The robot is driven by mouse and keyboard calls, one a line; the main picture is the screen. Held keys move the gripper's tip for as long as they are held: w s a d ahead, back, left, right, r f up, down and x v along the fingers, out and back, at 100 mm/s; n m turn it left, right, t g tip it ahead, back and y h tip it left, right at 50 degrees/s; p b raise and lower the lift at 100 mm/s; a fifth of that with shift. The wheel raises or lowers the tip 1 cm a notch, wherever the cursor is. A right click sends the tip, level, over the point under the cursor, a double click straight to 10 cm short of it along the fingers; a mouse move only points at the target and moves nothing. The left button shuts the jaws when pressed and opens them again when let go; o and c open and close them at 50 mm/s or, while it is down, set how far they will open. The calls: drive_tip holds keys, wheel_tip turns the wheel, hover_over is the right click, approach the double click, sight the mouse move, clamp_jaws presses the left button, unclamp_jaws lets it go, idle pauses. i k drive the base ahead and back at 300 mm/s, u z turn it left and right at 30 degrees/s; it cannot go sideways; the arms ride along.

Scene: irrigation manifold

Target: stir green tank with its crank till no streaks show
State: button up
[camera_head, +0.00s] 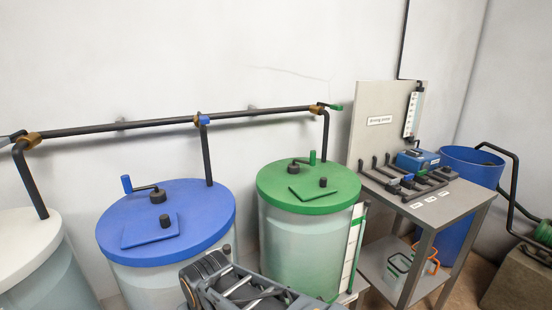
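The green tank has a flat green lid (337,199) on a pale, translucent body (300,245), right of the picture's middle. A green hatch plate with a dark knob (323,182) lies in front of the crank. I cannot make out clear streaks through the tank wall at this size. Part of my arm (230,288) shows at the bottom edge, in front of the tanks. My gripper's fingertips are not visible.
A blue-lidded tank (200,205) with its own crank stands left, a white-lidded tank (25,232) further left. A dark pipe (160,124) with valves runs behind. A white scale (352,245) stands at the green tank's right. Beyond are a bench (455,207) and a blue barrel (480,170).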

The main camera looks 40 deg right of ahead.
sight(313, 154)
drive_tip(key=u, duration=1.2)
drive_tip(key=k, duration=1)
drive_tip(key=z, duration=1.95)
drive_tip(key=i, duration=0.3)
drive_tip(key=u, duration=0.05)
